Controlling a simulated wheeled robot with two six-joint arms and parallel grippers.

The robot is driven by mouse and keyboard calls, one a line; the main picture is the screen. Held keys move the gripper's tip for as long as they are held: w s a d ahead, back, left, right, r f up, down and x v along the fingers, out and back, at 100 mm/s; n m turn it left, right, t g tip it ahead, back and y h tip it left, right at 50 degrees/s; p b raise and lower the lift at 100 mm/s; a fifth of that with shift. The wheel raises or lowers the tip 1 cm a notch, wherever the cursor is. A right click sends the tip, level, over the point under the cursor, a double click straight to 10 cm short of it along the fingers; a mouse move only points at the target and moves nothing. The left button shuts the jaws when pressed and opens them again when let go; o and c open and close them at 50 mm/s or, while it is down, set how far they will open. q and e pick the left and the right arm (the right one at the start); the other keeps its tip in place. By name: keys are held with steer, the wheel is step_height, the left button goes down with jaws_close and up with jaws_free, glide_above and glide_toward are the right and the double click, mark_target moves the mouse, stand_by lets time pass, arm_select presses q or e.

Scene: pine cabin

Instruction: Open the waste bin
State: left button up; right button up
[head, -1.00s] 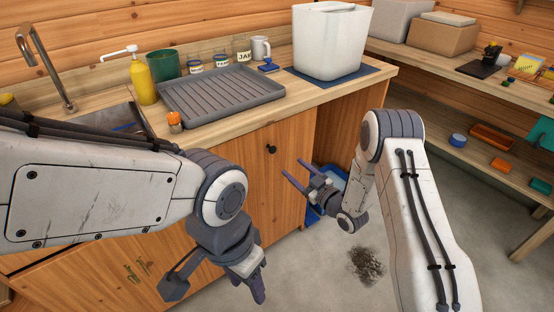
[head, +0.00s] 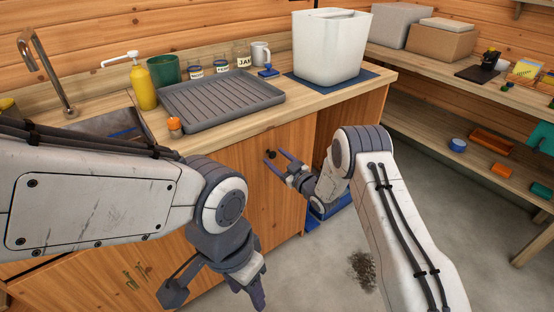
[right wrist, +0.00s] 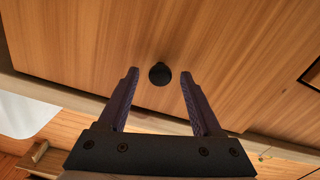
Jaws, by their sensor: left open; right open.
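A wooden cabinet door (head: 262,205) under the counter carries a round black knob (head: 270,154), which also shows in the right wrist view (right wrist: 160,74). My right gripper (head: 274,158) is open at the knob. In the right wrist view its two fingers stand on either side of the knob, with a gap on both sides. My left gripper (head: 257,287) is open and empty, low in front of the cabinet. I cannot see a part that is clearly the waste bin; a tall white container (head: 330,48) stands on the counter.
A grey drying tray (head: 222,97), an orange-capped shaker (head: 174,127), a yellow soap bottle (head: 143,86) and several jars stand on the counter. A blue item (head: 326,209) sits low beside the cabinet. A dark dirt patch (head: 362,270) lies on the open floor.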

jaws_close()
stand_by(1.3)
